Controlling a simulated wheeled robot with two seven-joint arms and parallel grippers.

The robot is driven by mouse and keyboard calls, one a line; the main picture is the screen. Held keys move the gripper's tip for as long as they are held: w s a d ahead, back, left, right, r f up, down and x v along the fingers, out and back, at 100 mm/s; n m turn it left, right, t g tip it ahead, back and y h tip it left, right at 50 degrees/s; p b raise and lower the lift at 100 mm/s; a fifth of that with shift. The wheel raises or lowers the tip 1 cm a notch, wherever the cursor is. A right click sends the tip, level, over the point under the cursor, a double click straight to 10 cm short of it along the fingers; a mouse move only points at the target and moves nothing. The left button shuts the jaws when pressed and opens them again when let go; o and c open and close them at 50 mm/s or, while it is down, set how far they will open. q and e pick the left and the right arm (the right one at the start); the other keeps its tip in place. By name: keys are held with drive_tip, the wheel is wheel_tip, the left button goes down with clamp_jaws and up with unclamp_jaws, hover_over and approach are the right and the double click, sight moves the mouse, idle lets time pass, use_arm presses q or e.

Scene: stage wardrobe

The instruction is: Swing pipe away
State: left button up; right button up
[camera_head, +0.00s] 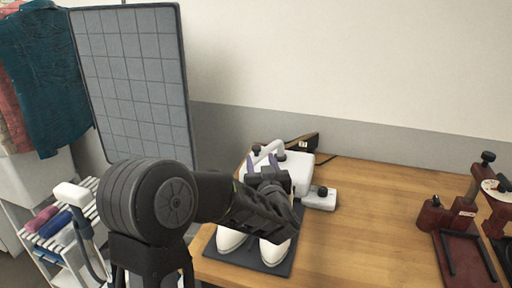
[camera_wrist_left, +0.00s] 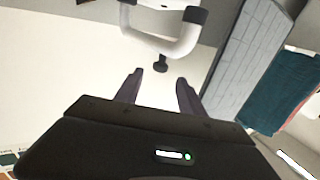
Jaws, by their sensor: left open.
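The white curved pipe (camera_head: 267,149) is on a white appliance (camera_head: 302,170) at the back left of the table. In the left wrist view the pipe (camera_wrist_left: 181,47) is a white bend with grey ends, and a small black knob (camera_wrist_left: 160,66) shows under it. My left gripper (camera_head: 267,162) is open, with its two dark purple fingers apart and pointing at the pipe. In the left wrist view the gripper (camera_wrist_left: 160,76) has nothing between its fingers, and the pipe lies just beyond the tips. My arm hides part of the appliance. My right gripper is not in view.
A small grey-white block with a black knob (camera_head: 321,199) sits right of the appliance. Dark red stands (camera_head: 464,215) are at the far right. The table middle (camera_head: 375,220) is clear.

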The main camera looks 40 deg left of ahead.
sight(257, 150)
use_arm(q)
drive_tip(key=p+x, duration=0.1)
drive_tip(key=x, duration=0.6)
drive_tip(key=shift+w+a, duration=0.3)
drive_tip(key=shift+a, duration=0.05)
drive_tip(key=shift+c, duration=0.6)
clamp_jaws()
idle(0.5)
